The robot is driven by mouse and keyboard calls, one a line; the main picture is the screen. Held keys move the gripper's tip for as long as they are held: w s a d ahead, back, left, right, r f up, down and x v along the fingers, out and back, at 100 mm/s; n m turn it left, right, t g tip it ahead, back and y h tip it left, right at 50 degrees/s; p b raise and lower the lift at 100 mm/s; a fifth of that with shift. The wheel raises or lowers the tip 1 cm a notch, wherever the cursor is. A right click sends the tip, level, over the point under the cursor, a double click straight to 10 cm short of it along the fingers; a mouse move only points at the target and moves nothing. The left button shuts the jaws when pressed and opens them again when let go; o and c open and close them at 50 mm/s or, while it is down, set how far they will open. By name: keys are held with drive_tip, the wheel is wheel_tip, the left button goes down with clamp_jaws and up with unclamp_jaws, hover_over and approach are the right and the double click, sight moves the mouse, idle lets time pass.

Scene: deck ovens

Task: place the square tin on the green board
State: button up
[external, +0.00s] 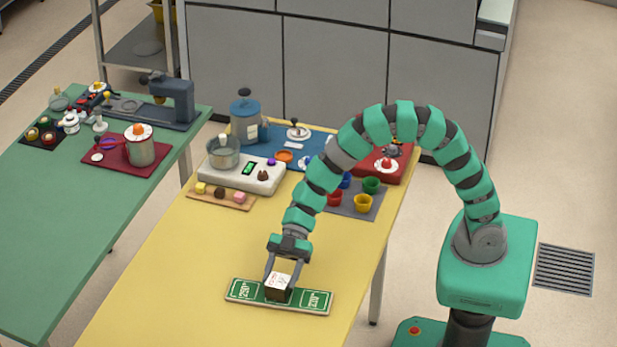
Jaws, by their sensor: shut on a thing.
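The square tin (279,282) is a small dark box with a pale, marked top. The green board (314,298) is a flat strip with white markings and a pale edge on the yellow table (180,290), near its front. My gripper (282,277) points down over the middle of the board, its fingers on either side of the tin, shut on it. The tin is at the board's middle, upright; I cannot tell whether it rests on the board or hangs just above it. The tin hides part of the board's middle.
The yellow table is clear left of the board. A green table (70,210) stands at left.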

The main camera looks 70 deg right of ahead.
drive_tip(key=shift+f, duration=0.3)
drive_tip(key=o, duration=1.1)
drive_tip(key=shift+r, duration=0.1)
drive_tip(key=p+v, duration=0.3)
drive_tip(key=v, duration=0.9)
